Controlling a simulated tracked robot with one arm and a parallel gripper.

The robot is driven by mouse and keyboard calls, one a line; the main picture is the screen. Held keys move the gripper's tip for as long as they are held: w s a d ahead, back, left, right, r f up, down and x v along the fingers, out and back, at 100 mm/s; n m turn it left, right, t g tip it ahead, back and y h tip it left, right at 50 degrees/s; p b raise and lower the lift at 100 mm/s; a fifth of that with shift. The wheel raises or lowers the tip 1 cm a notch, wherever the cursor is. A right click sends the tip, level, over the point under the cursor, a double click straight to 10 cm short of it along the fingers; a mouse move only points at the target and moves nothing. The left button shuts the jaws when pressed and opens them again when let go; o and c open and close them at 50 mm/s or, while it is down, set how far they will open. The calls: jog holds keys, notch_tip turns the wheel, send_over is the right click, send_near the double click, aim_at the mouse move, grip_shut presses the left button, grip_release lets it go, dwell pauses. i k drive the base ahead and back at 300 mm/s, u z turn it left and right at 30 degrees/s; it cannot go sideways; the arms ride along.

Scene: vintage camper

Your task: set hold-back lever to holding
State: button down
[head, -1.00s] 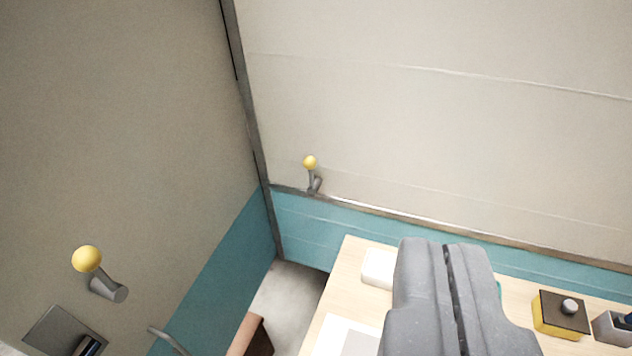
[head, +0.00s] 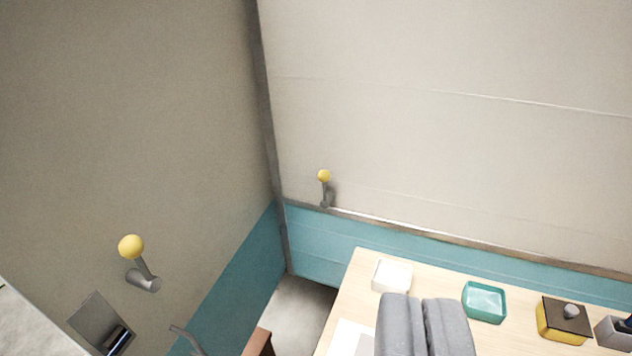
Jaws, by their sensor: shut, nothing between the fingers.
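Two levers with yellow ball knobs are in the head view, and I cannot tell which is the hold-back lever. One lever (head: 131,246) is on the grey wall at the left, its stem rising up and to the left from a grey pivot. The other lever (head: 324,176) is smaller in view, on the cream wall just above the teal band, its knob pointing up. My gripper (head: 424,302) is shut and empty at the bottom, right of centre. It appears in front of the table and is apart from both levers.
A pale wooden table (head: 348,292) at the lower right bears a white dish (head: 391,275), a teal tray (head: 485,302) and a yellow box with a dark lid (head: 563,319). A recessed metal plate (head: 97,312) and a grey handle (head: 187,338) are at the lower left.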

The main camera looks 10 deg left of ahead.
aim_at(324, 176)
jog(key=u, duration=0.05)
jog(key=i, duration=0.95)
jog(key=z, duration=0.05)
